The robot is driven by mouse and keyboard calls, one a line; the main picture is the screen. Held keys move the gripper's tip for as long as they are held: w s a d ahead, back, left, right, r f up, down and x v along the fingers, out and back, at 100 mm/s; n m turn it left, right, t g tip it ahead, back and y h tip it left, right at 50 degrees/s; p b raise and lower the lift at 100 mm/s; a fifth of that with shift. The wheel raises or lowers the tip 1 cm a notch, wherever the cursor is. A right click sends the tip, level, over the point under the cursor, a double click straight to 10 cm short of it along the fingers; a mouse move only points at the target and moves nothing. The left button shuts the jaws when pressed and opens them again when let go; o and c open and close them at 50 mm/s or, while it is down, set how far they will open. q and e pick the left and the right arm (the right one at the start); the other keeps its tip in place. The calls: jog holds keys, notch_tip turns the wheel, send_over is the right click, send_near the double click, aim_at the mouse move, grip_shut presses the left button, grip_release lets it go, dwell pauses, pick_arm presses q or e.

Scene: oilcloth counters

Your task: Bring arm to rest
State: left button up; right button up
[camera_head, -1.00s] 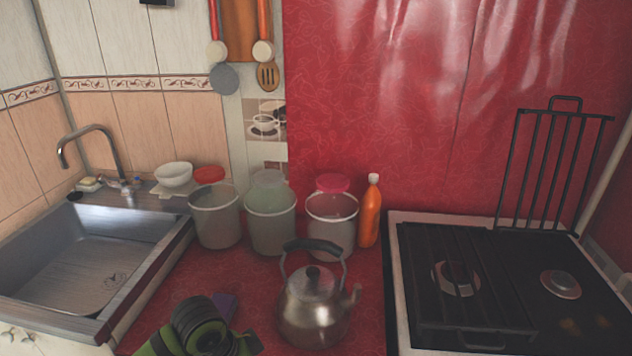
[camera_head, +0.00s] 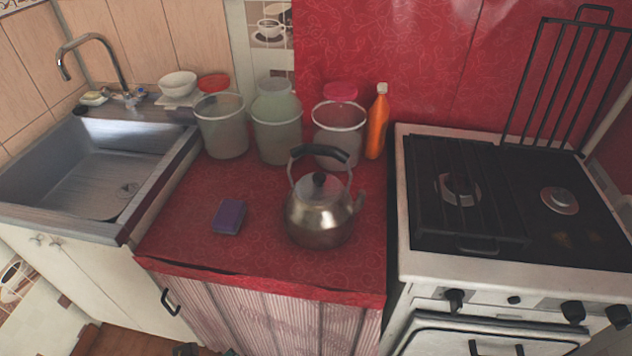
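Neither of my grippers shows clearly in the head view. A small dark piece and a bit of green peek in at the bottom edge, left of centre; I cannot tell which part of me they are. A metal kettle (camera_head: 318,212) with a black handle stands upright on the red counter (camera_head: 270,262), with nothing holding it. A purple block (camera_head: 229,216), like a sponge, lies on the counter left of the kettle.
Several buckets, including a grey one (camera_head: 221,128), and an orange bottle (camera_head: 377,125) line the back wall. A sink (camera_head: 95,170) is at the left. A stove (camera_head: 500,262) with a raised grate (camera_head: 565,90) is at the right. The counter's front left is clear.

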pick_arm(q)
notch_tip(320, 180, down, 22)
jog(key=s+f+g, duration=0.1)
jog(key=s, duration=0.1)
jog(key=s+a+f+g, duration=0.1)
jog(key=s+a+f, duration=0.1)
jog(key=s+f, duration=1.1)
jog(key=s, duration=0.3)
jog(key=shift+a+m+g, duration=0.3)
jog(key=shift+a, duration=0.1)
